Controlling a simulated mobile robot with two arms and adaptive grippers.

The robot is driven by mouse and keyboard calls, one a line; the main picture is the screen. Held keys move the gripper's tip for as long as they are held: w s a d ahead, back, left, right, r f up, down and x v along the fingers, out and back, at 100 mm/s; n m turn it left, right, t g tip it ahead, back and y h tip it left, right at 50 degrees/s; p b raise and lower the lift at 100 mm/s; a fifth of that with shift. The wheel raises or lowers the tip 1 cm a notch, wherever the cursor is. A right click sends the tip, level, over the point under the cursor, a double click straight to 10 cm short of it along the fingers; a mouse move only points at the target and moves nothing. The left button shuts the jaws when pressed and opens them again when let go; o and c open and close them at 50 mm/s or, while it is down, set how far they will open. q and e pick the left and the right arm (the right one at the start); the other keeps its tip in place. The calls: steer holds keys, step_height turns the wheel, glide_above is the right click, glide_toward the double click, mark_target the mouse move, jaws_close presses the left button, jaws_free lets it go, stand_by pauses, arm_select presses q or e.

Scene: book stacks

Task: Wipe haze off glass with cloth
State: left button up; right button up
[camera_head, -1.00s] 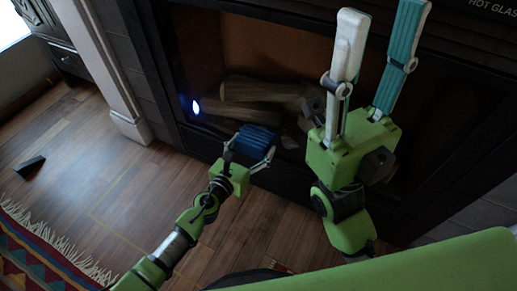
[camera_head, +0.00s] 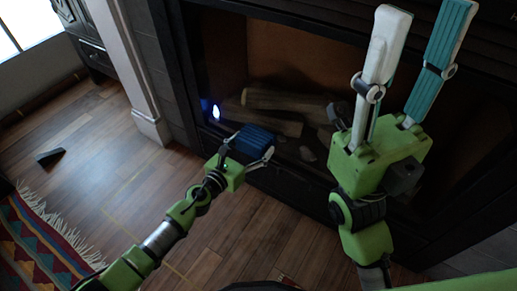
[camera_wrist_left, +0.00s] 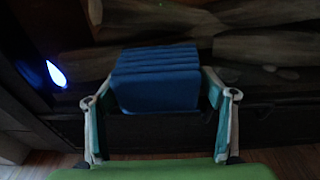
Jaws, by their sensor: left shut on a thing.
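My left gripper (camera_head: 247,157) is shut on a folded blue cloth (camera_head: 256,140), held in front of the fireplace glass. In the left wrist view the cloth (camera_wrist_left: 156,80) sits between the two fingers of my left gripper (camera_wrist_left: 158,105). The fireplace glass (camera_head: 290,60) shows logs behind it; I cannot make out the haze clearly. I cannot tell whether the cloth touches the glass. My right gripper (camera_head: 415,60) is raised at the right with its fingers apart, open and empty, covering part of the fireplace.
A bright bluish-white spot (camera_head: 215,112) shows at the glass's lower left. A dark frame (camera_head: 178,75) and white pillar (camera_head: 130,80) stand left of it. A patterned rug (camera_head: 40,245) and a small dark wedge (camera_head: 50,157) lie on the wooden floor. Floor at left is mostly clear.

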arm_select(q)
steer(key=shift+w+a, duration=0.3)
steer(key=shift+a, duration=0.15)
steer(key=shift+f+v, duration=0.2)
steer(key=shift+v, duration=1.35)
steer(key=shift+f+v, duration=0.25)
steer(key=shift+v, duration=1.25)
steer(key=shift+s+f, duration=0.1)
steer(key=shift+s, duration=0.05)
steer(key=v, duration=0.2)
steer(key=shift+s+a+f, duration=0.1)
steer(key=shift+s+a, duration=0.15)
steer(key=shift+s, duration=0.1)
steer(key=shift+a, duration=0.1)
